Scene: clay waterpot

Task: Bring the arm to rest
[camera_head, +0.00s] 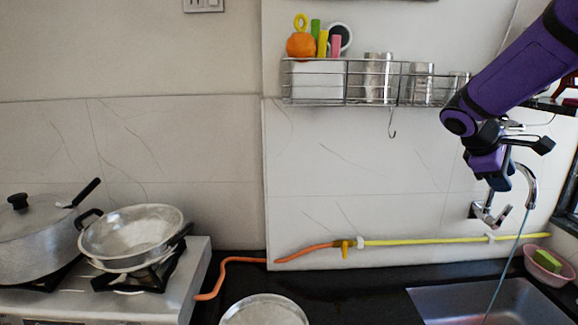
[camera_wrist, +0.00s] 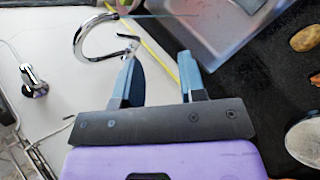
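My gripper (camera_head: 499,178) hangs from my purple arm at the right, in front of the wall and close to the curved metal tap (camera_head: 490,212). In the wrist view my gripper (camera_wrist: 157,62) has its two blue-grey fingers spread apart, with nothing between them. The tap's curved spout (camera_wrist: 88,32) shows just beyond the left finger; I cannot tell whether they touch. A thin bluish line, like a stream of water (camera_head: 508,262), runs from the spout down to the sink (camera_head: 440,302). No clay pot is in view.
A wire rack (camera_head: 345,97) with metal cups hangs on the wall left of my arm. A stove with a pan (camera_head: 135,232) and a lidded pot (camera_head: 35,228) is at the left. Brown items (camera_wrist: 304,38) lie on the dark counter.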

